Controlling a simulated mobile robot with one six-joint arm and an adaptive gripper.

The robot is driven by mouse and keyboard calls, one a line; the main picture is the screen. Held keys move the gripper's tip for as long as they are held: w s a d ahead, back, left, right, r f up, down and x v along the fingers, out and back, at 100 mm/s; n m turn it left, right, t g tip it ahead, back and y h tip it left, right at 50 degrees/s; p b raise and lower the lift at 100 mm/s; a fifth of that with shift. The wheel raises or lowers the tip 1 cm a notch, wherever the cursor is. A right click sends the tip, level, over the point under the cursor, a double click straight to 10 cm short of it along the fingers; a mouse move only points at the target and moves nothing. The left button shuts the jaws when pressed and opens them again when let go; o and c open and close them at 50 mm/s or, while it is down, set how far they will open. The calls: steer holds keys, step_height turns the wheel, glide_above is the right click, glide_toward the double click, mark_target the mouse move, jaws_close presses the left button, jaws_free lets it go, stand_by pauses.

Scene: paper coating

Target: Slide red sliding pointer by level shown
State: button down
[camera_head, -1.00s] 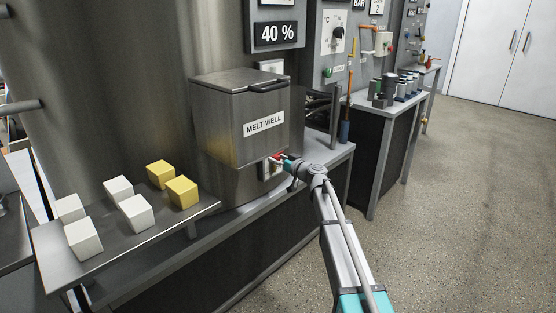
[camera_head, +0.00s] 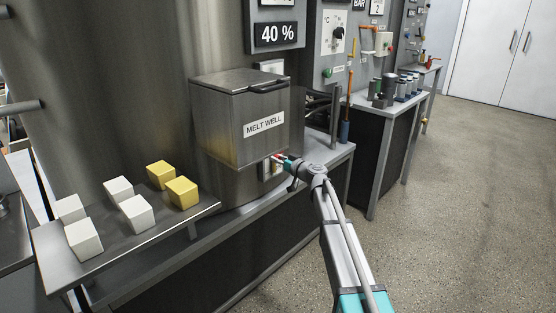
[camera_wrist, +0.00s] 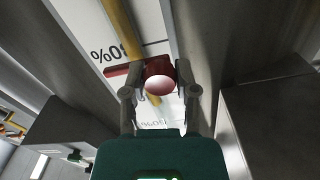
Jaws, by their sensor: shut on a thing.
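My gripper (camera_wrist: 160,88) is shut on the rounded red knob of the red sliding pointer (camera_wrist: 158,72) in the wrist view. The pointer's red bar lies across a white scale (camera_wrist: 110,28) with printed percent marks, seen upside down and partly hidden by my fingers. A yellow rod or strip (camera_wrist: 120,28) runs along the scale. In the head view my gripper (camera_head: 277,158) is at the scale just below the steel melt well (camera_head: 225,130). A display (camera_head: 277,35) above the well reads 40 %.
A steel shelf (camera_head: 60,262) with white and yellow blocks stands at the left. The melt well's underside overhangs close to my gripper. Benches with small equipment (camera_head: 395,90) stand to the right. The floor (camera_head: 450,200) is clear there.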

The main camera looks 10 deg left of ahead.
step_height(320, 180, up, 13)
steer(key=p, duration=1.3)
steer(key=shift+r, duration=0.2)
steer(key=shift+a, duration=0.1)
steer(key=shift+c, duration=1.9)
jaws_free()
steer(key=v, duration=1.2)
steer(key=shift+s+f, duration=0.1)
